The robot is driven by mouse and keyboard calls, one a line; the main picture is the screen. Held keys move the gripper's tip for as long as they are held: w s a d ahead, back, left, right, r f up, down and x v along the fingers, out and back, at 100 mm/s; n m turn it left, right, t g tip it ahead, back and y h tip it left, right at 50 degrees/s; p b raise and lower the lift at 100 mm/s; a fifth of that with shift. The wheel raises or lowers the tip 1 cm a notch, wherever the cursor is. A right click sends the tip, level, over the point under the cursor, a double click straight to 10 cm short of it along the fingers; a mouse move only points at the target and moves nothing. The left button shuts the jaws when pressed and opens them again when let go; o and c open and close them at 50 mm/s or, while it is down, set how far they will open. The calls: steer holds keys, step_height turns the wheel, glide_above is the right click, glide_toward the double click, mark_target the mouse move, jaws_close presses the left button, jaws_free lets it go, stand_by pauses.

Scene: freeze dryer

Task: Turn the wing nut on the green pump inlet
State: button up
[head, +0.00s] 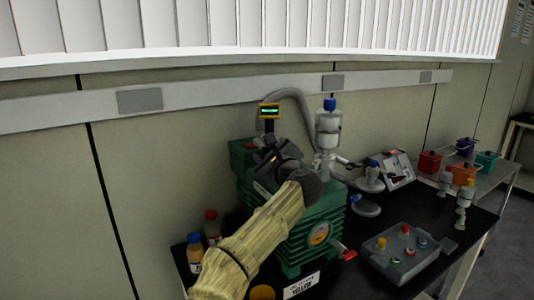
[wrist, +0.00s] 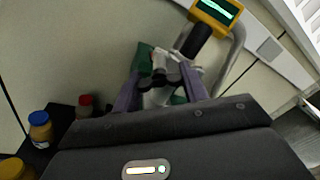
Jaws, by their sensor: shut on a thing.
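The green pump (head: 310,226) stands on the black bench, with a ribbed body and a round label on its front. My gripper (head: 266,158) is over the rear top of the pump, at the inlet below a small yellow gauge with a lit display (head: 269,111). In the wrist view my gripper's two purple-grey fingers (wrist: 162,88) close from both sides on a small light metal piece, which I take as the wing nut (wrist: 158,70) of the inlet clamp. Its wings are partly hidden by the fingers. The gauge (wrist: 215,14) shows just above it, and green pump parts (wrist: 143,56) behind.
A grey hose (head: 296,95) arches behind the gauge towards a glass vessel with a blue cap (head: 328,128). Bottles (head: 195,254) stand left of the pump. A grey box with coloured caps (head: 405,256) sits at the right. The wall is close behind.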

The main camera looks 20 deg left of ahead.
steer(key=m+b, duration=0.1)
steer(key=m, duration=1)
steer(key=shift+m+b, duration=0.3)
steer(key=shift+m, duration=0.1)
stand_by(0.3)
steer(key=o, duration=1)
steer(key=shift+s, duration=0.1)
steer(key=b+v, duration=0.2)
steer(key=v, duration=1.5)
steer(key=shift+s+d, duration=0.1)
steer(key=shift+s, duration=0.05)
steer(key=shift+c, duration=0.4)
